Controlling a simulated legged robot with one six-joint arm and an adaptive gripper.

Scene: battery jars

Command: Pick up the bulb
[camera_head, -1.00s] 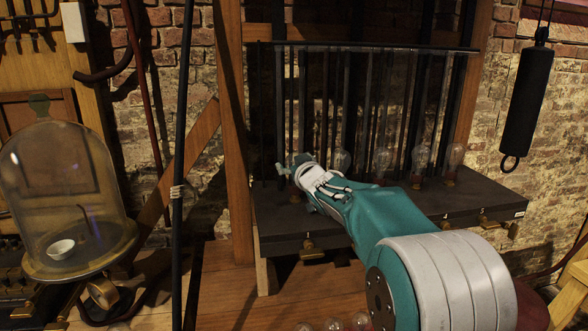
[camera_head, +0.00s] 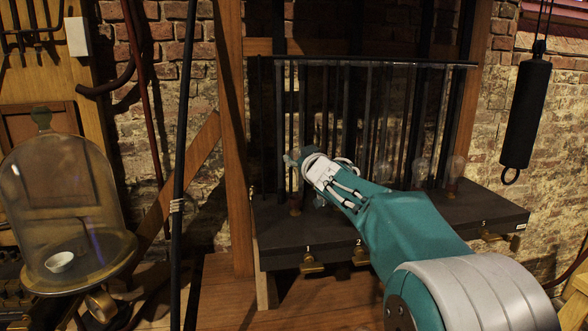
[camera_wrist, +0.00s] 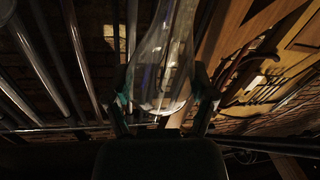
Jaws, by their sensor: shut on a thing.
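My gripper (camera_head: 294,160) is at the left end of the dark shelf, among the upright rods. In the wrist view my gripper (camera_wrist: 162,95) has its two fingers on either side of a clear glass bulb (camera_wrist: 165,65) and is shut on it. In the head view this bulb is mostly hidden by my gripper. A small copper-coloured socket (camera_head: 296,204) stands on the shelf just below my gripper. I cannot tell whether the bulb touches it. Further clear bulbs stand to the right, one at the far right (camera_head: 456,168) and one beside it (camera_head: 421,171).
The dark shelf (camera_head: 280,238) has numbered brass fittings (camera_head: 312,265) along its front. Thin dark rods (camera_head: 372,105) rise behind it. A glass dome (camera_head: 65,195) stands at left, past a black pole (camera_head: 181,150). A black cylinder (camera_head: 526,115) hangs at right.

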